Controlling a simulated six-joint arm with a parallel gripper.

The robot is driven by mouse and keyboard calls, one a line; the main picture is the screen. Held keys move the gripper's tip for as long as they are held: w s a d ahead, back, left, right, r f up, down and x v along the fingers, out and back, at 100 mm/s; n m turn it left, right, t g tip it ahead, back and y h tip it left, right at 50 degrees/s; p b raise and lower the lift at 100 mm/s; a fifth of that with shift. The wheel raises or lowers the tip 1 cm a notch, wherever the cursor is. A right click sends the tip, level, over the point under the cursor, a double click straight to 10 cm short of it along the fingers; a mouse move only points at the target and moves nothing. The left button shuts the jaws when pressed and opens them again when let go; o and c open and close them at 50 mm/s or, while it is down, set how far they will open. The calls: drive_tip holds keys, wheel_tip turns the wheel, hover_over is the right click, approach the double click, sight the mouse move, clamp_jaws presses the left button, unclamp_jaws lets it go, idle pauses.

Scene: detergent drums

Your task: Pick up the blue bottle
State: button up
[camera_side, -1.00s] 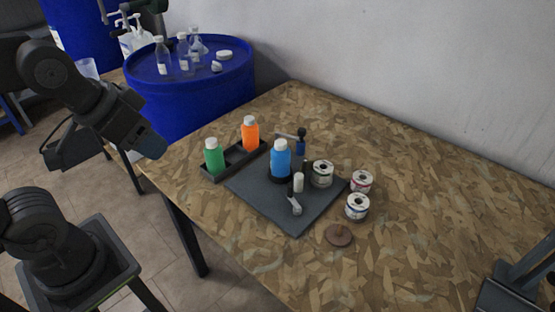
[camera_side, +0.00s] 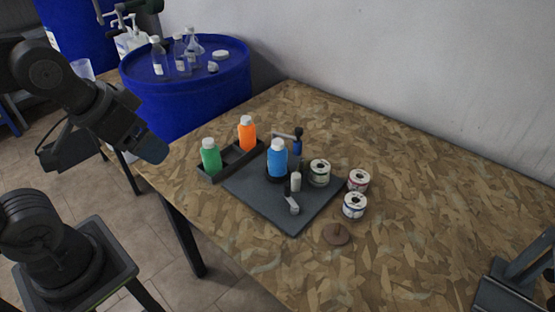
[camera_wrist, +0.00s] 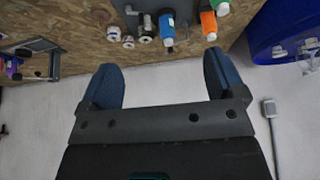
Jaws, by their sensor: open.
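The blue bottle (camera_side: 277,158) with a white cap stands upright in a dark round base on a grey mat (camera_side: 318,212) on the table. It also shows at the top of the wrist view (camera_wrist: 167,27). My gripper (camera_side: 152,150) is at the left in the side view, beyond the table's left edge and well apart from the bottle. In the wrist view its two blue fingers (camera_wrist: 164,78) are spread with nothing between them.
A green bottle (camera_side: 211,158) and an orange bottle (camera_side: 247,134) stand in a black tray (camera_side: 233,160) left of the blue bottle. Spools (camera_side: 355,205) and a small white cylinder (camera_side: 295,182) are at its right. A blue drum (camera_side: 190,100) holds clear bottles.

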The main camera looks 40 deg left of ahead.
drive_tip(key=w+r+m+g, duration=0.25)
drive_tip(key=w+m, duration=0.25)
drive_tip(key=w, duration=0.4)
drive_tip(key=m+g, duration=0.3)
drive_tip(key=m, duration=0.9)
hover_over(278, 141)
wheel_tip(278, 141, down, 12)
drive_tip(key=shift+m, duration=0.3)
wheel_tip(278, 141, down, 9)
drive_tip(key=shift+r, duration=0.2)
drive_tip(key=shift+s+f, duration=0.15)
drive_tip(key=shift+f, duration=2.8)
drive_tip(key=c, duration=1.1)
